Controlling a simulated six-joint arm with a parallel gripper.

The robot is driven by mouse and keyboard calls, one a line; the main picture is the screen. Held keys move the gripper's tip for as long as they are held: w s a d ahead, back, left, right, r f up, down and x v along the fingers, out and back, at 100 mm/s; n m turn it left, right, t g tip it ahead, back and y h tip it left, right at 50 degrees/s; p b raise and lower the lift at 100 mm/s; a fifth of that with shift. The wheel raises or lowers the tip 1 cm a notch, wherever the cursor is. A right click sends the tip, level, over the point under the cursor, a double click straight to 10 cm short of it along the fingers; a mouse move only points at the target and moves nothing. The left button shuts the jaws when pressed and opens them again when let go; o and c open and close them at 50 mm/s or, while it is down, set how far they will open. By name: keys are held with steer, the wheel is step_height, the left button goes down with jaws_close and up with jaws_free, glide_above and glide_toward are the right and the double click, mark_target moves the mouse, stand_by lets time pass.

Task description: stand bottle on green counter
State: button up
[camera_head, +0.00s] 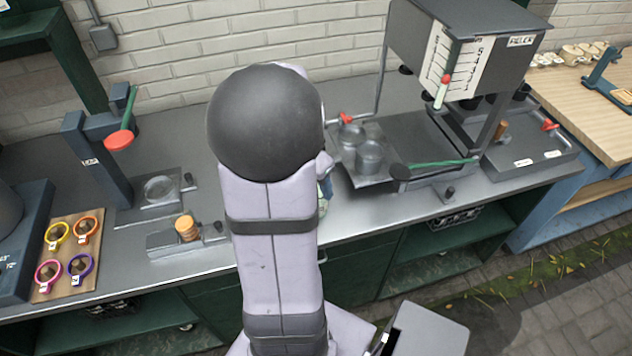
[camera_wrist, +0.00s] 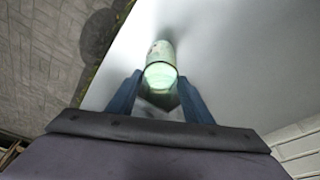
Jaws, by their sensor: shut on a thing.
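A pale green, see-through glass bottle (camera_wrist: 160,68) is between the two blue fingers of my gripper (camera_wrist: 158,92) in the wrist view. The fingers are shut on it. In the head view my arm hides most of it; a small pale green part of the bottle (camera_head: 323,207) shows beside the arm, below a blue part of my gripper (camera_head: 327,186). The green counter has a grey metal top (camera_head: 365,212) and dark green cabinets below. The bottle is over this top, near the front edge. I cannot tell whether its base touches the surface.
A grey machine (camera_head: 470,45) with a tray and metal cups (camera_head: 369,156) stands right of my arm. To the left are a press with a red disc (camera_head: 119,140), a small block with a wooden piece (camera_head: 187,228) and a board of coloured rings (camera_head: 68,262). Bare metal lies around the arm.

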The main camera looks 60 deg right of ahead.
steer(key=shift+f+b, duration=0.3)
steer(key=shift+b, duration=0.05)
stand_by(0.3)
stand_by(0.4)
steer(key=o, duration=1.1)
steer(key=c, duration=0.3)
steer(key=shift+r+p, duration=3.2)
steer(key=shift+r, duration=0.8)
